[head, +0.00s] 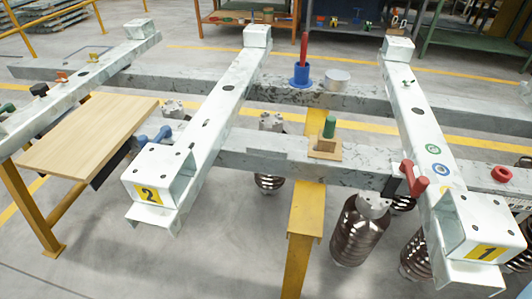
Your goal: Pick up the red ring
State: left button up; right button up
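The red ring (502,179) lies flat on the grey cross beam (475,172) near the right edge of the head view, just right of the beam marked 1. It looks like a thick red ring with a dark hole in its middle. Nothing covers it. Neither of my grippers shows in the head view.
A red handle-like part (413,180) stands left of the beam marked 1 (420,120). A green-and-brown fixture (325,147), a blue holder (300,76) with a red rod, and a wooden board (88,135) stand farther left. Dark ribbed isolators (358,232) hang below.

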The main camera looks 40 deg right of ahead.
aim_at(501, 174)
jog(key=z, duration=2.8)
jog(key=i+l+u, duration=0.3)
jog(key=i+l, duration=0.15)
jog(key=l, duration=0.2)
jog(key=i+l+u, duration=0.15)
jog(key=l, duration=0.2)
jog(key=i, duration=0.05)
